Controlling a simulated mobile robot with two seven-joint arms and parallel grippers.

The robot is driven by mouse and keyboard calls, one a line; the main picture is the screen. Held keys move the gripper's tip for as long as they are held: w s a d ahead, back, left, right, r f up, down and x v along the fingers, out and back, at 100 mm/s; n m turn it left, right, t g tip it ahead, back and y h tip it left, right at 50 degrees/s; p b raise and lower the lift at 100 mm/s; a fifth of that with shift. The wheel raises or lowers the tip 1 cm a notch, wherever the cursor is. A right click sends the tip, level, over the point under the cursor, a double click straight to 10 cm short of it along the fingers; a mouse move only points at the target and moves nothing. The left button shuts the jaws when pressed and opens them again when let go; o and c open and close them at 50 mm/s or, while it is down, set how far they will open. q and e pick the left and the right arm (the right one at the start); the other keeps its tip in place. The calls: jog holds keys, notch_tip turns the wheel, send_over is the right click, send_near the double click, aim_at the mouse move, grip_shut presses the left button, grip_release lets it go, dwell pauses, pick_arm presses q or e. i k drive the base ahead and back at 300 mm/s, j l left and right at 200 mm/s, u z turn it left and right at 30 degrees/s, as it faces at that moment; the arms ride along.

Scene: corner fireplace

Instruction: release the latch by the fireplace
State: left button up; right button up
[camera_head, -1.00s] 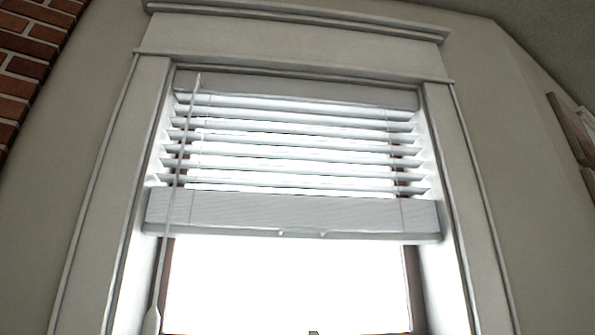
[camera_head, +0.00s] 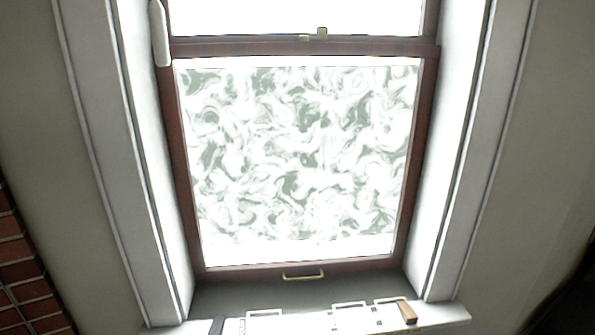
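A small metal latch (camera_head: 315,35) sits on the brown meeting rail (camera_head: 240,46) of the window, near the top middle of the view. Whether it is locked or released is too small to tell. The lower sash has a patterned pane (camera_head: 295,150) and a brass-coloured pull handle (camera_head: 303,276) on its bottom rail. The lower sash sits low in the frame, near the sill. Neither of my grippers is in view.
The white sill (camera_head: 450,313) below holds pale items with handles, a brown wooden piece (camera_head: 406,311) and a dark object (camera_head: 217,326). A white blind wand (camera_head: 160,35) hangs at upper left. Brick (camera_head: 25,285) shows at lower left.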

aim_at(322, 32)
jog(key=i+l, duration=0.3)
jog(key=l, duration=0.15)
jog(key=i+l+u, duration=0.1)
jog(key=i+l, duration=0.25)
jog(key=l+u, duration=0.1)
jog(key=u, duration=1.4)
